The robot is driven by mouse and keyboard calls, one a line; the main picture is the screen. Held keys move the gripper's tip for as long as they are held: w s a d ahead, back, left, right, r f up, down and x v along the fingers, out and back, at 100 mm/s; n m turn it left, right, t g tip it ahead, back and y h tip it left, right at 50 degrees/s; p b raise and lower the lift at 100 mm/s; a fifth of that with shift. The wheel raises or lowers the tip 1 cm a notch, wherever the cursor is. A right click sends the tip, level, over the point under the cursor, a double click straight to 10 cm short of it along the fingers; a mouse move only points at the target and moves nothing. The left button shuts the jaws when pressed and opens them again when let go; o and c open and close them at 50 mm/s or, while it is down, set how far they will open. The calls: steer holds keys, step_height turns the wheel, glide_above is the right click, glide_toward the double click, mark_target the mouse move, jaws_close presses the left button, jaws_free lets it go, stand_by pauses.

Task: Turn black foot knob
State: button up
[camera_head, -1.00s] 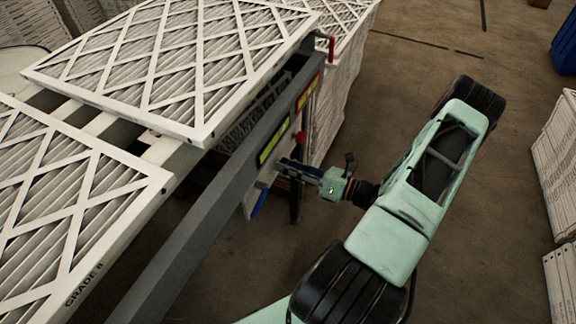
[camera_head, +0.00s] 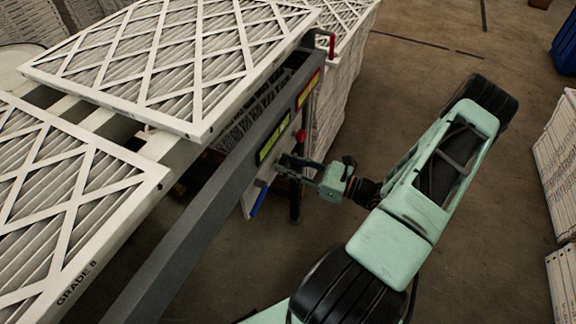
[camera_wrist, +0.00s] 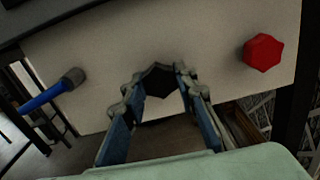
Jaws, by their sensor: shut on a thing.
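The black knob (camera_wrist: 159,81) is a lobed dark knob on a pale panel (camera_wrist: 115,48), between my gripper's two fingertips in the wrist view. My gripper (camera_wrist: 156,88) is shut on it, with one finger on each side. In the head view my gripper (camera_head: 284,166) reaches left to the side of the grey rail, and the knob is too small and covered to make out there.
A red knob (camera_wrist: 263,52) sits right of the black knob, and a blue-handled lever (camera_wrist: 46,95) sits left. Framed filters (camera_head: 165,65) lie on the conveyor above the grey rail (camera_head: 190,215). Stacked filters (camera_head: 558,165) stand at right; open floor lies between.

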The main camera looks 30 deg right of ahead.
steer(key=n+b, duration=0.1)
steer(key=n, duration=0.4)
steer(key=shift+f+n+b, duration=0.1)
steer(key=shift+n+b, duration=0.2)
steer(key=shift+b, duration=0.05)
steer(key=n+b, duration=0.1)
steer(key=n, duration=0.3)
steer(key=shift+n+b, duration=0.3)
steer(key=shift+b, duration=0.05)
steer(key=n+b, duration=0.2)
steer(key=n, duration=0.3)
steer(key=shift+n+b, duration=1.1)
steer(key=shift+n, duration=1)
steer(key=o, duration=1.2)
steer(key=shift+c, duration=0.2)
